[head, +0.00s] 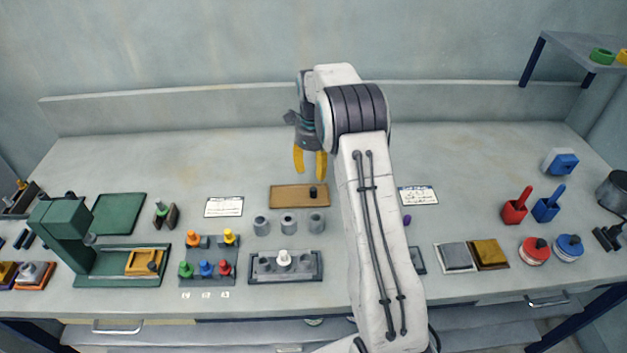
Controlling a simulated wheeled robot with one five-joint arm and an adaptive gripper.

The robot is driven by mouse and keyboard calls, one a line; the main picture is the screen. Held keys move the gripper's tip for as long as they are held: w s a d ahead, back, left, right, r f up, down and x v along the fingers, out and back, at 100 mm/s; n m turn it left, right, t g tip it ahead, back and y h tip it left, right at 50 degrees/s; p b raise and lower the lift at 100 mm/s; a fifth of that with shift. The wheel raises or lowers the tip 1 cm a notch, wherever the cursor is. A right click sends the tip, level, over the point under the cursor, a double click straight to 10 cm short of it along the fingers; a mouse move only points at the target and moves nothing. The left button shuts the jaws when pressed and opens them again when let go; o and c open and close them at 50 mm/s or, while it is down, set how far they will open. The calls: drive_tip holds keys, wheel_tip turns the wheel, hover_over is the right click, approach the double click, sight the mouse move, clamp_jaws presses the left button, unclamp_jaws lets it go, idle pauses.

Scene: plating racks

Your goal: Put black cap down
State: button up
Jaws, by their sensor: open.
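The black cap (313,191) stands on the right part of a brown wooden board (288,198) near the middle of the bench. My gripper (310,167) has yellow fingers pointing down and is above the board, near the cap. The fingers are apart and nothing shows between them. The cap looks clear of the fingertips, though the exact gap is hard to tell.
Several grey cylinders (288,223) stand just in front of the board. A grey tray (258,276) holds a white-topped piece. A rack of coloured pegs (223,278) and a green press (62,235) stand left. My arm hides part of the bench right of the board.

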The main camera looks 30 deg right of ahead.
drive_tip(key=s+a+r+n+t, duration=0.1)
drive_tip(key=s+a+r+n, duration=0.15)
drive_tip(key=r, duration=0.35)
drive_tip(key=s+a+r+n, duration=0.2)
drive_tip(key=s+r+n, duration=0.15)
drive_tip(key=r, duration=0.25)
drive_tip(key=s+a+r+n+t, duration=0.1)
drive_tip(key=s+a+r+n, duration=0.35)
drive_tip(key=s+n, duration=0.5)
drive_tip(key=s+a+f+n+t, duration=0.1)
drive_tip(key=s+a+n, duration=0.1)
drive_tip(key=s+n, duration=0.4)
drive_tip(key=s+a+f+n+t, duration=0.1)
drive_tip(key=s+a+n, duration=0.1)
drive_tip(key=s+n, duration=0.5)
drive_tip(key=s, duration=0.4)
drive_tip(key=shift+f, duration=0.4)
